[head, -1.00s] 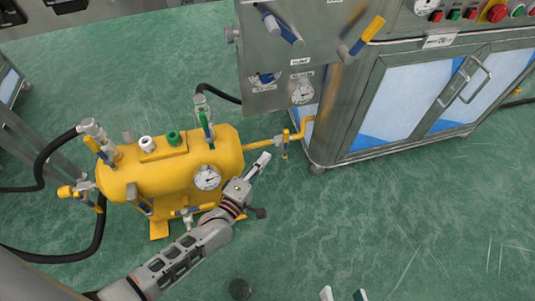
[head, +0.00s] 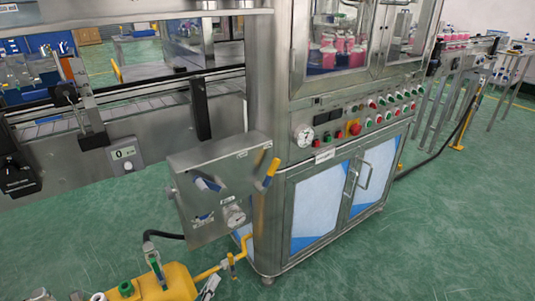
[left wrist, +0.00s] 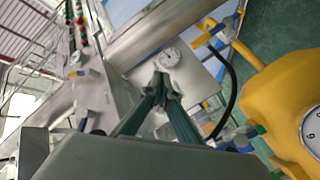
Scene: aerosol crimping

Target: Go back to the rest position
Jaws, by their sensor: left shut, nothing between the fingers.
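Most of my left arm is out of that view. In the left wrist view, my left gripper's fingers (left wrist: 161,90) are together with nothing between them. The yellow tank (left wrist: 285,100) with its gauge fills the right side there, apart from the fingers. My right gripper is not in view.
A steel cabinet (head: 330,205) with glazed doors stands right of the tank. A grey valve panel (head: 220,180) with a gauge and yellow-handled valve juts from its left side. A conveyor (head: 130,130) runs behind. Green floor (head: 430,240) at the right is clear.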

